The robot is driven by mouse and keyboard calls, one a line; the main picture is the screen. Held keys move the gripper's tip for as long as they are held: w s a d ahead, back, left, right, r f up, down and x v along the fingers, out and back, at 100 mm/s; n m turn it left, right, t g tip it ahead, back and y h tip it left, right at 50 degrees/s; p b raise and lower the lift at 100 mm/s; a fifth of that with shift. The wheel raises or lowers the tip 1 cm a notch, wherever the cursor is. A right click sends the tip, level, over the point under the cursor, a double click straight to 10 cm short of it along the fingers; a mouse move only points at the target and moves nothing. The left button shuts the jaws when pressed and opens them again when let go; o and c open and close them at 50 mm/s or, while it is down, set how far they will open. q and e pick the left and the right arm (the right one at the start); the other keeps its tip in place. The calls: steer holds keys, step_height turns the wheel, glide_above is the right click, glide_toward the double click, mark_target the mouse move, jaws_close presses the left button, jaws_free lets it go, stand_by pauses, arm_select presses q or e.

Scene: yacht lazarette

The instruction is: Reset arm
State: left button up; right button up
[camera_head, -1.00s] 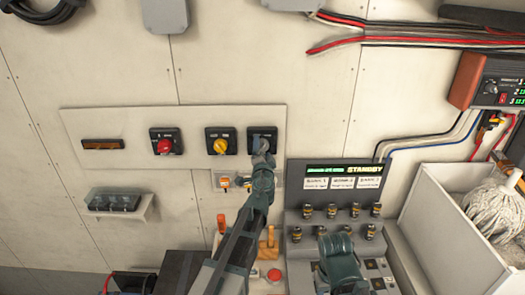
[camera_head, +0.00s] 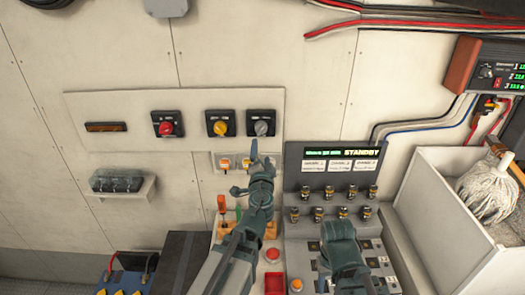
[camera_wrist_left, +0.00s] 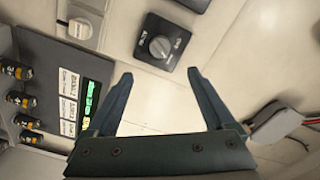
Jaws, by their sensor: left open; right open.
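My left gripper (camera_head: 245,168) is open and empty, with its fingers spread in front of the wall panel. It is below the grey rotary knob (camera_head: 262,126) and apart from it. In the left wrist view the two fingers (camera_wrist_left: 158,76) stand apart with nothing between them, and the grey knob (camera_wrist_left: 160,47) on its black plate shows beyond them. My right gripper (camera_head: 340,238) hangs low over the grey console. It is open, though its fingertips are hard to make out.
The panel also carries a yellow knob (camera_head: 221,127) and a red knob (camera_head: 166,129). Small orange switches (camera_head: 225,163) sit just behind my left gripper. The console (camera_head: 292,180) shows STANDBY. A white bin (camera_head: 445,225) with a mop stands at right.

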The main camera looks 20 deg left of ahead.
arm_select(q)
steer(key=shift+w, duration=0.1)
steer(key=s+d+f+n+g+y+b, duration=0.1)
steer(key=s+f+n+g+b, duration=0.25)
steer(key=f, duration=0.65)
steer(key=s+f+n+g+y+b, duration=0.1)
steer(key=s+f+n+g+b, duration=0.3)
steer(key=f, duration=0.6)
steer(key=s+d+f+m+g+h+b, duration=0.2)
steer(key=s+d+f+g+h+b, duration=0.3)
steer(key=s+d+f+g, duration=0.5)
steer(key=s+d+f, duration=0.4)
steer(key=s+f, duration=0.1)
steer(key=s, duration=0.2)
steer(key=shift+s+h+b, duration=0.2)
steer(key=shift+h+b, duration=0.15)
steer(key=shift+h, duration=0.05)
steer(key=shift+m, duration=0.25)
